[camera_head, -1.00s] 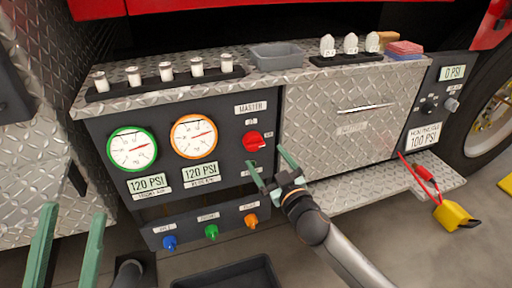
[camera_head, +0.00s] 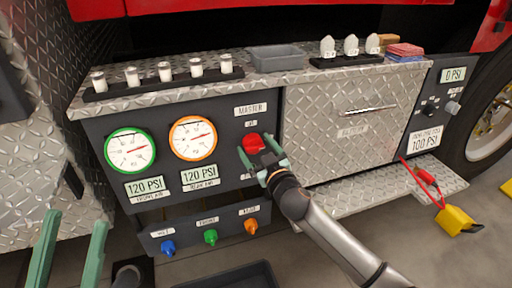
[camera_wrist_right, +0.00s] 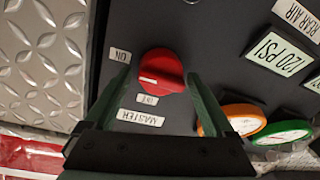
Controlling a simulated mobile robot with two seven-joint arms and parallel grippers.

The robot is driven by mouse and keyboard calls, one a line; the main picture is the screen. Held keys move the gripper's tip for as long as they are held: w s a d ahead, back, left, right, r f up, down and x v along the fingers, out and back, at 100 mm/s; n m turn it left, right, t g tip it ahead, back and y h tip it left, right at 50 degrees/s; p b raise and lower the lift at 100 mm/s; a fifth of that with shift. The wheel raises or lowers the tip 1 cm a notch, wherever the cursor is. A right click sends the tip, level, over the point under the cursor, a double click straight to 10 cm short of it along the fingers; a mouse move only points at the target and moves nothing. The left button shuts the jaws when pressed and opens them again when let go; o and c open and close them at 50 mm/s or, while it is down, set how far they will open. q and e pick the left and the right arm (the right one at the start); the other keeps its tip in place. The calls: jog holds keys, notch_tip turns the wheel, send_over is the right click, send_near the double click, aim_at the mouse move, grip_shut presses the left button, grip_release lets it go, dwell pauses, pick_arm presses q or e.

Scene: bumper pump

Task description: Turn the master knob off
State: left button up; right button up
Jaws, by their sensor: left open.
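The red master knob (camera_head: 254,142) is on the dark panel below the MASTER label (camera_head: 250,110). It also shows in the right wrist view (camera_wrist_right: 161,66), with a white mark near its left edge there and a small ON label (camera_wrist_right: 120,55) to the upper left. My right gripper (camera_head: 262,154) is at the knob, partly covering it from the front. In the right wrist view, its fingers are apart, one on each side of the knob, with small gaps visible. My left gripper (camera_head: 75,218) is open and empty at the lower left, away from the panel.
Two gauges, green-rimmed (camera_head: 130,150) and orange-rimmed (camera_head: 193,138), sit left of the knob. Blue (camera_head: 168,247), green (camera_head: 210,237) and orange (camera_head: 251,226) knobs are below. A metal drawer front (camera_head: 345,125) is to the right. A grey bin (camera_head: 277,58) stands on the ledge.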

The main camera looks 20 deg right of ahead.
jog(key=shift+d, duration=0.1)
jog(key=c, duration=1.1)
pick_arm(q)
jog(key=shift+r, duration=0.15)
